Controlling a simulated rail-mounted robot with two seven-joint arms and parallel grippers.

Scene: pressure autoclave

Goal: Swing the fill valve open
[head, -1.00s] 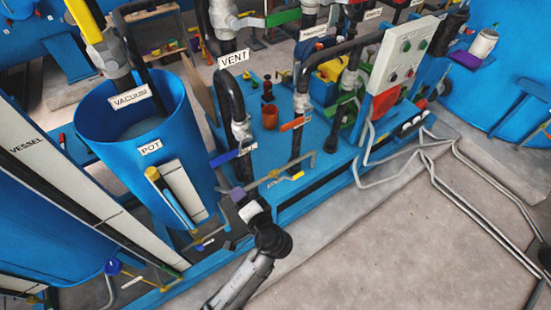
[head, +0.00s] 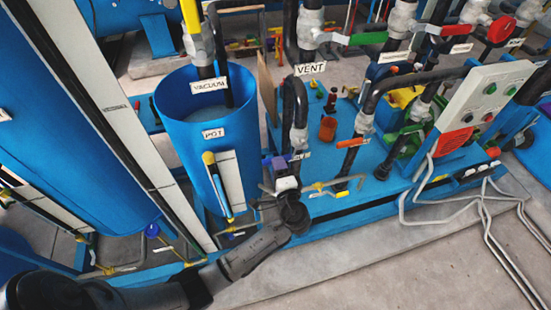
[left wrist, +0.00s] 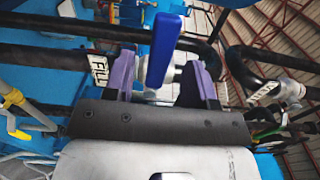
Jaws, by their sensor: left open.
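The fill valve's blue lever handle (left wrist: 163,50) stands upright in the left wrist view, in front of a pale metal valve body (left wrist: 160,92). A white label, apparently FILL (left wrist: 98,65), sits on the dark pipe to the left. My left gripper (left wrist: 160,78) is open, its purple fingers on either side of the handle, with gaps visible and no clear contact. In the head view my left gripper (head: 279,163) is at the black pipe below the VENT label, beside a small white label (head: 301,156); it largely hides the handle. My right gripper is not in view.
The blue pot (head: 205,130) stands close to the left of my gripper. A pipe with a yellow handle (head: 318,187) lies just to its right. The control panel (head: 487,105) stands farther right. The floor (head: 350,270) in front is clear.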

